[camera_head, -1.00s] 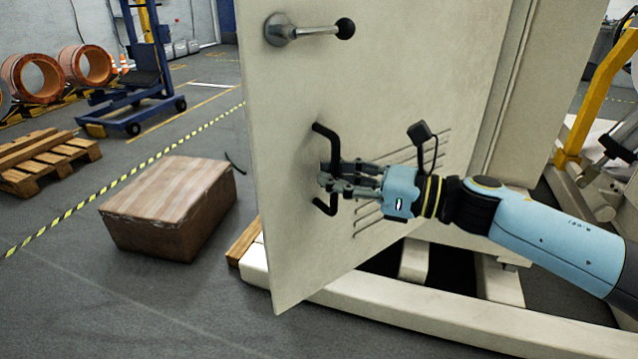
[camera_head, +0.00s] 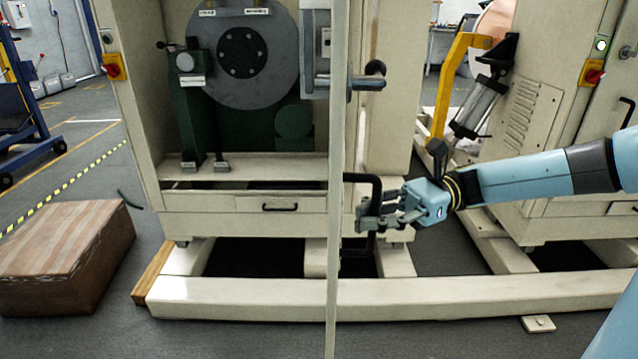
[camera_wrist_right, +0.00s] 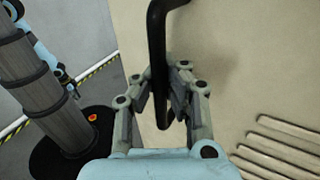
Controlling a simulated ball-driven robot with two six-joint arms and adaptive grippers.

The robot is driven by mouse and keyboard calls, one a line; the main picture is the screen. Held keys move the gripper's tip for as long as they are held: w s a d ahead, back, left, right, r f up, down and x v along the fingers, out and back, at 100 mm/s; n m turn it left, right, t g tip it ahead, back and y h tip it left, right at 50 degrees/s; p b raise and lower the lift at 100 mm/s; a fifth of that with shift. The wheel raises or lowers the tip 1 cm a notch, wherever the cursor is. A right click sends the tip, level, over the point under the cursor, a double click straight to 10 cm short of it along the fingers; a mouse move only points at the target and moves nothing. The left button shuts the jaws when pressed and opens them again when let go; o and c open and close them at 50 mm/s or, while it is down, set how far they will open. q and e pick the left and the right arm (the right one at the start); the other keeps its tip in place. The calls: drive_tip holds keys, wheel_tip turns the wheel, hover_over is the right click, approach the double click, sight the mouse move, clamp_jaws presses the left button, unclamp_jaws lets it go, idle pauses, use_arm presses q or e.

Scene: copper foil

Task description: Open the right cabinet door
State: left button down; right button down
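The cabinet door (camera_head: 337,140) stands swung out, seen nearly edge-on in the head view. Its black bar handle (camera_head: 375,190) sticks out on the right side, below a lever latch (camera_head: 368,83). My right gripper (camera_head: 368,222) is at this handle. In the wrist view the handle (camera_wrist_right: 157,45) runs between the fingers of my right gripper (camera_wrist_right: 164,105), which are closed around it; the door's pale face (camera_wrist_right: 245,60) lies behind. My left arm seems to show at the left of the wrist view; its small gripper (camera_wrist_right: 69,86) is unclear.
The open cabinet (camera_head: 150,110) shows a grey disc (camera_head: 265,85) and green machinery inside. Its pale base beam (camera_head: 235,297) crosses the floor in front. A brown box (camera_head: 65,255) stands at the left. Another cabinet (camera_head: 535,120) with a yellow frame beside it is at the right.

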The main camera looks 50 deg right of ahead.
drive_tip(key=shift+s+d+p, duration=0.5)
drive_tip(key=shift+s+d, duration=0.9)
drive_tip(key=shift+d, duration=0.15)
drive_tip(key=c, duration=2)
unclamp_jaws()
drive_tip(key=shift+c, duration=0.2)
drive_tip(key=o, duration=0.4)
drive_tip(key=shift+w, duration=0.1)
drive_tip(key=o, duration=0.3)
drive_tip(key=v, duration=1.2)
